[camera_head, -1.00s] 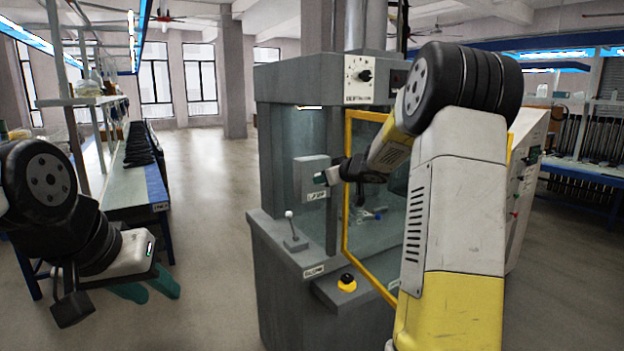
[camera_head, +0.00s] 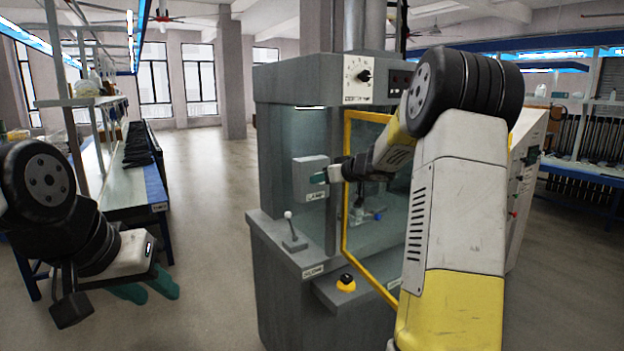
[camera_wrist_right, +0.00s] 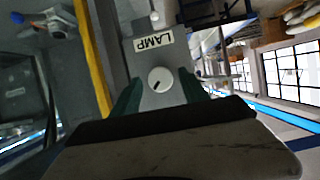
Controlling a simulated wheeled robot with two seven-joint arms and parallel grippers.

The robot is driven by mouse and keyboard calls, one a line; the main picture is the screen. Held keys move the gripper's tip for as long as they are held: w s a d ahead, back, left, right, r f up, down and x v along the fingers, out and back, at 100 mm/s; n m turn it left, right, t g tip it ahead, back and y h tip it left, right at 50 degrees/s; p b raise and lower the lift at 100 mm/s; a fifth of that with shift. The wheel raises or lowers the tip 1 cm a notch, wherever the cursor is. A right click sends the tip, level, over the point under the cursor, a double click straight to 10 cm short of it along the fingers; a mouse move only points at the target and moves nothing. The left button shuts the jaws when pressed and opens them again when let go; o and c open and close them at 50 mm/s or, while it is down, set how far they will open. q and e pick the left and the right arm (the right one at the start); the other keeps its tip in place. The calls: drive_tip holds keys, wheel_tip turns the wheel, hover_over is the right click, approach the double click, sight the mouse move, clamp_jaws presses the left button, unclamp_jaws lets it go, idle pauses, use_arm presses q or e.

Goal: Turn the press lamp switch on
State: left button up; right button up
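The grey press (camera_head: 320,80) stands in the middle of the head view. Its lamp switch box (camera_head: 310,166) carries a LAMP label. In the right wrist view, the round white lamp knob (camera_wrist_right: 160,79) with a dark pointer mark sits on the grey box, below the upside-down label (camera_wrist_right: 154,43). My right gripper (camera_wrist_right: 158,92) is open, with one teal finger on each side of the knob; contact cannot be made out. In the head view, the right gripper (camera_head: 319,178) is at the box front. My left gripper (camera_head: 146,287) is open and empty at lower left.
A yellow-framed guard door (camera_head: 346,200) stands right beside my right arm. A lever with a white ball (camera_head: 289,216) and a yellow-black button (camera_head: 346,282) are below the box. A workbench (camera_head: 140,180) stands at left; the floor between is clear.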

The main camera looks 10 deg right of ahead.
drive_tip(key=shift+r, duration=0.1)
drive_tip(key=s+a+r, duration=0.2)
drive_tip(key=s, duration=0.5)
drive_tip(key=s+a+r, duration=0.2)
drive_tip(key=s, duration=0.6)
drive_tip(key=shift+s+a+r, duration=0.2)
drive_tip(key=shift+a+r, duration=0.15)
